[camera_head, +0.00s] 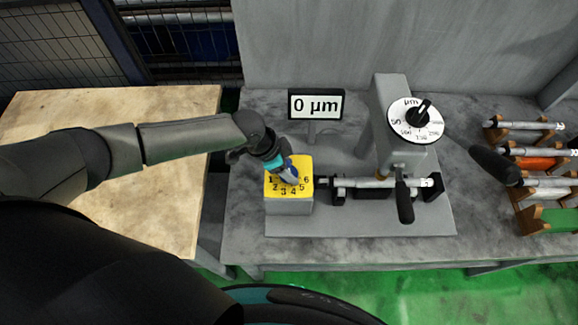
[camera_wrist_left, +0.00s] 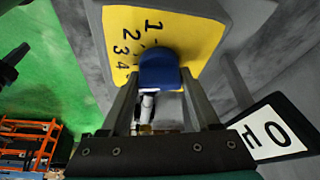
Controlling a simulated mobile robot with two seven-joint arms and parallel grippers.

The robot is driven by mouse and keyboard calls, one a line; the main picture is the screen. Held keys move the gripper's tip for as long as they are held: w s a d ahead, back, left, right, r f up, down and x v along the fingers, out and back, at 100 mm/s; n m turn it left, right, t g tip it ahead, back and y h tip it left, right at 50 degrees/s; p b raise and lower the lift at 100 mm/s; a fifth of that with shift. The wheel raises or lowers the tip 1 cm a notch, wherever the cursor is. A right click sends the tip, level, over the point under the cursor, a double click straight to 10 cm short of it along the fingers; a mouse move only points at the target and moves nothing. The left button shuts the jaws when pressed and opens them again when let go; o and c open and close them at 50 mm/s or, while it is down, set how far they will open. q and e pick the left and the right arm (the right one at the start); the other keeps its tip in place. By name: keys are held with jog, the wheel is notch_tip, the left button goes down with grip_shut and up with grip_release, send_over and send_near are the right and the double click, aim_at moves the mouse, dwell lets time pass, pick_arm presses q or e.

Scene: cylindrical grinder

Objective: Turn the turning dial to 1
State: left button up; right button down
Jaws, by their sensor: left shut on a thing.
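The turning dial (camera_head: 289,192) is a grey box with a yellow top face numbered 1 to 6, left of the grinder on the bench. The 1 is at the left of its number arc and the 6 at the right. My left gripper (camera_head: 287,174) is over the yellow face, coming from the upper left. In the left wrist view its two fingers (camera_wrist_left: 159,88) are shut on the blue knob (camera_wrist_left: 159,68) of the dial. The yellow face (camera_wrist_left: 188,28) shows 1 to 4 there; the other numbers are hidden. I cannot tell which number the knob points at. My right gripper is not in view.
A display (camera_head: 316,105) behind the dial reads 0 µm. The grinder (camera_head: 388,115), with a round white scale (camera_head: 415,119) and black handles, stands to the right. Racks with shafts (camera_head: 530,155) are at the far right. A mostly bare wooden table (camera_head: 150,180) is at left.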

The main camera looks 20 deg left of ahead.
pick_arm(q)
jog(key=m+b, duration=0.2)
jog(key=m+g+b, duration=0.1)
jog(key=m+b, duration=0.1)
jog(key=shift+w+f+g+h, duration=0.1)
jog(key=shift+f+g+h, duration=0.1)
jog(key=shift+g+h, duration=0.15)
jog(key=m+g+b, duration=0.1)
jog(key=m, duration=0.1)
jog(key=m+b, duration=0.2)
jog(key=m, duration=0.1)
jog(key=shift+g+b, duration=0.3)
jog(key=shift+g, duration=0.05)
jog(key=m+g+y+b, duration=0.1)
jog(key=m+b, duration=0.1)
jog(key=m, duration=0.2)
jog(key=shift+r+b, duration=0.1)
jog(key=shift+b, duration=0.25)
jog(key=m+b, duration=0.1)
jog(key=m, duration=0.1)
jog(key=m+g+y, duration=0.1)
jog(key=m, duration=0.1)
jog(key=shift+r+m+g+b, duration=0.1)
jog(key=shift+m+g+b, duration=0.2)
jog(key=shift+b, duration=0.1)
jog(key=o, duration=1.3)
jog(key=shift+r, duration=0.1)
